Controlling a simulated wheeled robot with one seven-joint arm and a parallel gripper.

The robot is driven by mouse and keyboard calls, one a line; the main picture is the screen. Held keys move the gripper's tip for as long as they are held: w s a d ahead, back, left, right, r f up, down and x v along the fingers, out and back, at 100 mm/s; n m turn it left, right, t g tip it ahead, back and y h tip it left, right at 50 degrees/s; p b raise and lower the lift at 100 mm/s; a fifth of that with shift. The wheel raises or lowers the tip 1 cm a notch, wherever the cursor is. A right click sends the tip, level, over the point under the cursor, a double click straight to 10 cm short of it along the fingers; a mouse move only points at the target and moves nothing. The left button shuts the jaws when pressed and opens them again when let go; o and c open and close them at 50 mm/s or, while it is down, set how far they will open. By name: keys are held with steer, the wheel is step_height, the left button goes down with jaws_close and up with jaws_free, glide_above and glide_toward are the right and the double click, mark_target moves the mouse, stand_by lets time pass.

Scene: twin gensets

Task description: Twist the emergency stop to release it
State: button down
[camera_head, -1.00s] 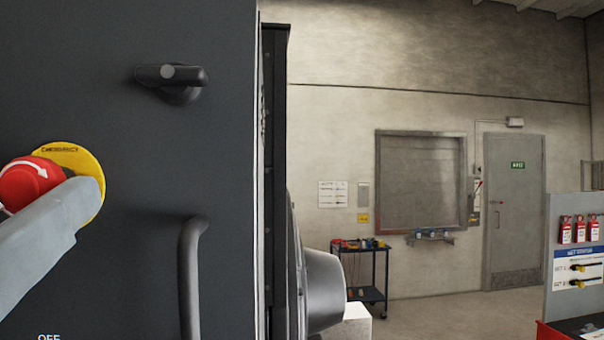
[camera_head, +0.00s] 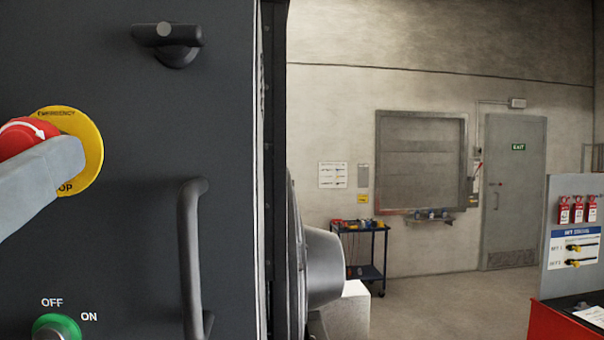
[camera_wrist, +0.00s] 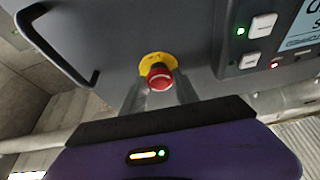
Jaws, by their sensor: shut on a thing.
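The emergency stop (camera_head: 22,132) is a red mushroom button with a white arrow, on a round yellow plate (camera_head: 84,135) lettered EMERGENCY. It sits on the dark cabinet front at the left of the head view, cut by the picture edge. In the wrist view the red button (camera_wrist: 159,77) is near the middle, with the yellow plate above it. My gripper (camera_wrist: 160,90) has a grey finger on each side of the button and is shut on it. In the head view one finger crosses the plate and hides its lower part; the other finger is hidden.
A black bar handle (camera_head: 190,260) and a black latch (camera_head: 168,38) stand out from the cabinet. A green OFF/ON switch (camera_head: 56,327) is below the stop. The wrist view shows a control panel (camera_wrist: 262,45) at right. Free floor (camera_head: 440,300) lies beyond.

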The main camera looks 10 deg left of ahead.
steer(key=shift+s+a+r+m+h+b, duration=0.1)
steer(key=shift+m+h+b, duration=0.75)
steer(key=shift+m+b, duration=0.85)
steer(key=shift+w+a+f+m+h+b, duration=0.1)
steer(key=shift+m+h+b, duration=0.7)
steer(key=shift+m+b, duration=0.85)
steer(key=shift+s+a+r+m+h+b, duration=0.1)
steer(key=shift+m+h+b, duration=0.75)
steer(key=shift+m+b, duration=0.8)
steer(key=shift+r+m+g, duration=0.1)
steer(key=shift+m+g, duration=0.2)
steer(key=shift+m, duration=0.1)
steer(key=c, duration=0.9)
jaws_free()
